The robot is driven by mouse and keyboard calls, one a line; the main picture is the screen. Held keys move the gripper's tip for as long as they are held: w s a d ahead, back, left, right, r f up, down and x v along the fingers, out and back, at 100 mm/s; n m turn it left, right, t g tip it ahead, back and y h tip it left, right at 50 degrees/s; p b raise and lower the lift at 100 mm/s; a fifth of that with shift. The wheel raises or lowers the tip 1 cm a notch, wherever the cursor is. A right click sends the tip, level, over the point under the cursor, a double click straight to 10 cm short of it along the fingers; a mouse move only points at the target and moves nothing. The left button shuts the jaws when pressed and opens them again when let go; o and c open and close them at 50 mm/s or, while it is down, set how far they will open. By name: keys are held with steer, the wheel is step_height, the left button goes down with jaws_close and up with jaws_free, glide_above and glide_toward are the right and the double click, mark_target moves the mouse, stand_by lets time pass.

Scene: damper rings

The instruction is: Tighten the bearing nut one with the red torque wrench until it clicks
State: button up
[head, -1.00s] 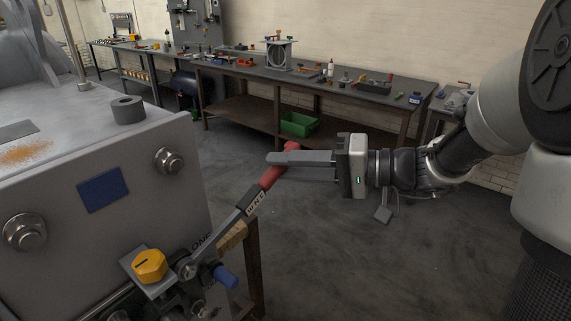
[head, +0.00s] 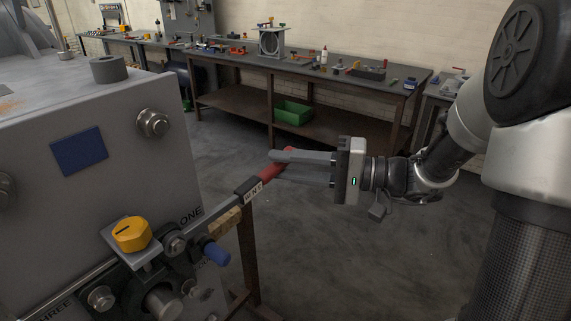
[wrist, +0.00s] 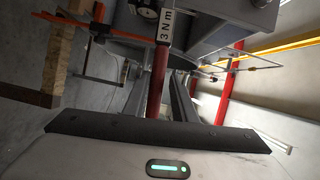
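The nut is largely covered by the wrench head. My gripper (head: 280,166) reaches in from the right with its fingers on either side of the red handle and looks shut on it. In the wrist view the red handle (wrist: 157,85) runs between the fingers, and the label reads 3 Nm.
A yellow knob (head: 131,233) and a blue cap (head: 216,254) sit close to the nut. The grey machine housing (head: 110,190) fills the left. A workbench (head: 230,61) with tools and a green bin (head: 293,112) stand behind. The floor below my arm is clear.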

step_height(320, 180, down, 4)
steer(key=b, duration=0.1)
steer(key=m+b, duration=0.1)
steer(key=b, duration=0.1)
steer(key=shift+d+r+m, duration=0.15)
steer(key=shift+r+m, duration=0.1)
steer(key=shift+m, duration=0.05)
stand_by(0.8)
steer(key=shift+f, duration=0.1)
steer(key=shift+f+y+b, duration=0.1)
steer(key=shift+y+b, duration=0.2)
steer(key=shift+b, duration=0.05)
